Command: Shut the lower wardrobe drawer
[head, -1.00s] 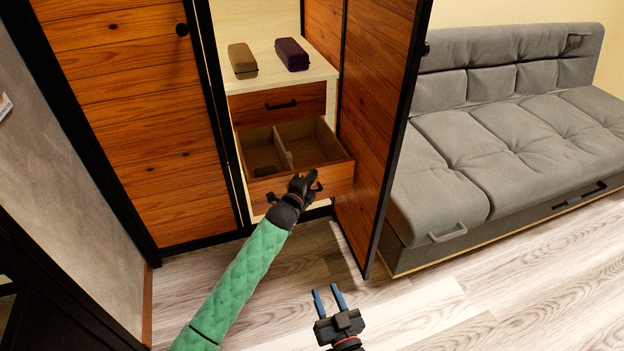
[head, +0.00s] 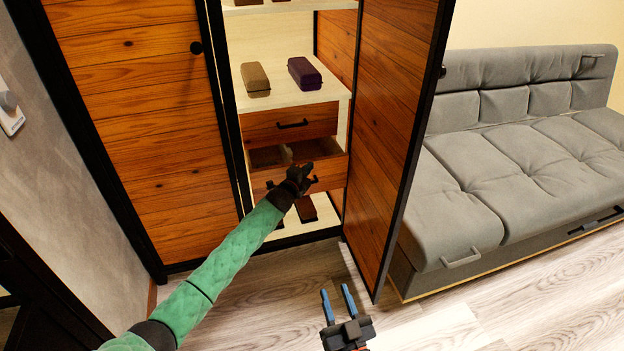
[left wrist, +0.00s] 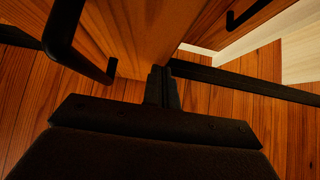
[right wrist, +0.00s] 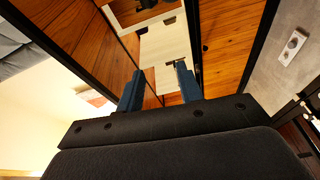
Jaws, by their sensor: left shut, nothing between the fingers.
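The lower wardrobe drawer (head: 330,173) has a wooden front and stands partly out below the upper drawer (head: 270,127), with a narrow strip of its inside showing. My left gripper (head: 304,177) is at the drawer's front, its fingers shut with nothing between them. In the left wrist view the shut fingertips (left wrist: 162,76) are at the wooden front, beside a black handle (left wrist: 85,50); whether they touch the wood I cannot tell. My arm hides part of the front. My right gripper (head: 338,304) is open and empty above the floor, well away from the drawer.
The open wardrobe door (head: 390,140) stands just right of the drawer. A closed door (head: 140,130) is on the left. A brown case (head: 255,77) and a purple case (head: 304,73) lie on the shelf above. A grey sofa (head: 470,205) is at right.

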